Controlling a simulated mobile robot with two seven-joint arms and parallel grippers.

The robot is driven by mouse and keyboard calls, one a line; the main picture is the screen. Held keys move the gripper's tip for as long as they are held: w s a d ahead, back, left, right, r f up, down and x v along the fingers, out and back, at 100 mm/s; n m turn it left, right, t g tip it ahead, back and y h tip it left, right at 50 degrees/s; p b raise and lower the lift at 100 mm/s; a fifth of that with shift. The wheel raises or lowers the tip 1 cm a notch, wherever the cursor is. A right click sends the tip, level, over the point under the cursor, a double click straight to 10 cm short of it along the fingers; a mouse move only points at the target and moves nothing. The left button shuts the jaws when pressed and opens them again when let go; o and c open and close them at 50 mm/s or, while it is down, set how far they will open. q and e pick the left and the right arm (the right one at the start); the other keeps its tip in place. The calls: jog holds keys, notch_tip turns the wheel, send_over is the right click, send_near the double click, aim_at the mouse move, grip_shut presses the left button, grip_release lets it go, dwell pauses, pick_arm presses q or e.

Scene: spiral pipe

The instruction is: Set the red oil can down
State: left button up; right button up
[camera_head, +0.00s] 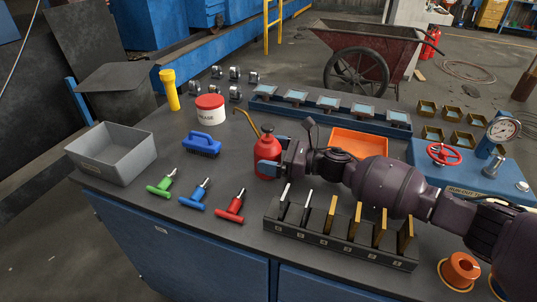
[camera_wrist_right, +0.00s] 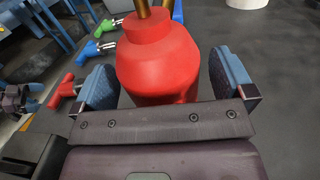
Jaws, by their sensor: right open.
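The red oil can (camera_head: 266,143) stands upright on the dark workbench top (camera_head: 150,215), with its brass spout leaning up to the left. My right gripper (camera_head: 273,157) reaches in from the right with its blue finger pads around the can's body. In the right wrist view, the oil can (camera_wrist_right: 158,62) sits between the two spread pads of the right gripper (camera_wrist_right: 165,82), with a visible gap at the right pad. The gap at the left pad is narrower, and I cannot tell whether it touches.
A green, a blue and a red-handled tool (camera_head: 231,207) lie front left of the can. A slotted rack (camera_head: 340,242) is close in front, and an orange tray (camera_head: 358,144) lies right.

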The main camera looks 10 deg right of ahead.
jog(key=v, duration=1.1)
